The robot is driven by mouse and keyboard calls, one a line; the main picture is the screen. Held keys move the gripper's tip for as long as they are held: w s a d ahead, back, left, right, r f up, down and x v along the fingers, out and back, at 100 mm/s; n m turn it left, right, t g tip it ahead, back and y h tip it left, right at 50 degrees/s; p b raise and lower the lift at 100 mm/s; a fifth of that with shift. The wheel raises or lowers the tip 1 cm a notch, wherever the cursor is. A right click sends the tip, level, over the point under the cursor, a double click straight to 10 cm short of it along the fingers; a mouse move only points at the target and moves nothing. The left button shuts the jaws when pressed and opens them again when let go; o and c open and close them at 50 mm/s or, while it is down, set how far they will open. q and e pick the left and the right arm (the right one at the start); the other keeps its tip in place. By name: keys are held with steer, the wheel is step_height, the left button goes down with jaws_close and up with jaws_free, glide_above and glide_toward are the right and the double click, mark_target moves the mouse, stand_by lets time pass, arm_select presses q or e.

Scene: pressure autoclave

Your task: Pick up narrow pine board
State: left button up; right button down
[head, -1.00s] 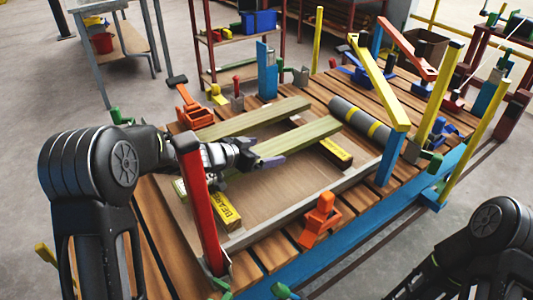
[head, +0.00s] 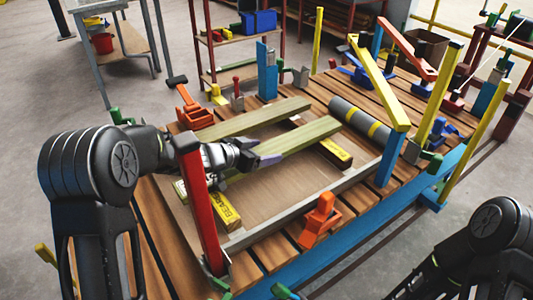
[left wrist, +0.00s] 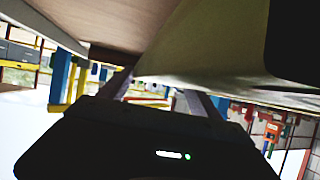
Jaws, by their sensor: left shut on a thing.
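Two pale greenish pine boards lie side by side in a shallow tray (head: 345,184) on the slatted table. The nearer board (head: 300,138) crosses yellow blocks marked with black lettering. The farther board (head: 262,117) lies behind it; I cannot tell which is narrower. My left gripper (head: 264,161) is shut on the nearer board, toward its left end. Of my right arm only links show, at lower right.
A red upright bar (head: 199,205) stands close to my left forearm. A grey roll with yellow bands (head: 360,119) lies right of the boards. Orange clamps (head: 320,220), a yellow slanted bar (head: 378,82) and blue posts (head: 391,160) stand around the table.

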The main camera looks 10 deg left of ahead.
mark_target(263, 152)
arm_select(q)
steer(key=c, duration=0.7)
steer(key=shift+o, duration=0.2)
steer(key=shift+r, duration=0.1)
step_height(263, 152, up, 10)
steer(key=p, duration=0.4)
steer(key=shift+p, duration=0.3)
